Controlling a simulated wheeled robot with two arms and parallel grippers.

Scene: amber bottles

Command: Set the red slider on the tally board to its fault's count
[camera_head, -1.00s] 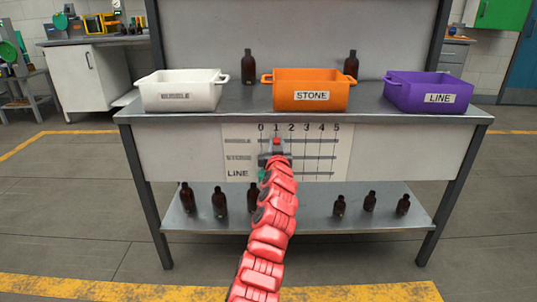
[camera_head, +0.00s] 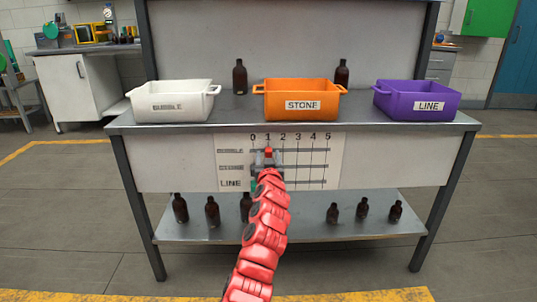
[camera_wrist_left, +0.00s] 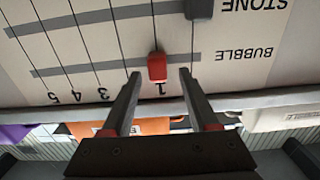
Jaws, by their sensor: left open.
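The tally board (camera_head: 310,182) is a white panel on the table's front, with columns 0 to 5 and rows for bubble, stone and line. The red slider (camera_head: 268,150) is on the bubble row at column 1; it also shows in the left wrist view (camera_wrist_left: 157,67), where the board appears upside down. My left gripper (camera_head: 268,160) is at the board. In the wrist view its open fingers (camera_wrist_left: 160,74) are on either side of the red slider, with a gap on each side. A grey slider (camera_wrist_left: 198,8) is on the stone row near 0. My right gripper is not in view.
On the tabletop are a white bubble crate (camera_head: 170,108), an orange stone crate (camera_head: 300,104) and a purple line crate (camera_head: 415,104). Two amber bottles stand behind them. The lower shelf (camera_head: 295,228) has several more bottles. A green slider (camera_head: 254,186) is partly hidden by my arm.

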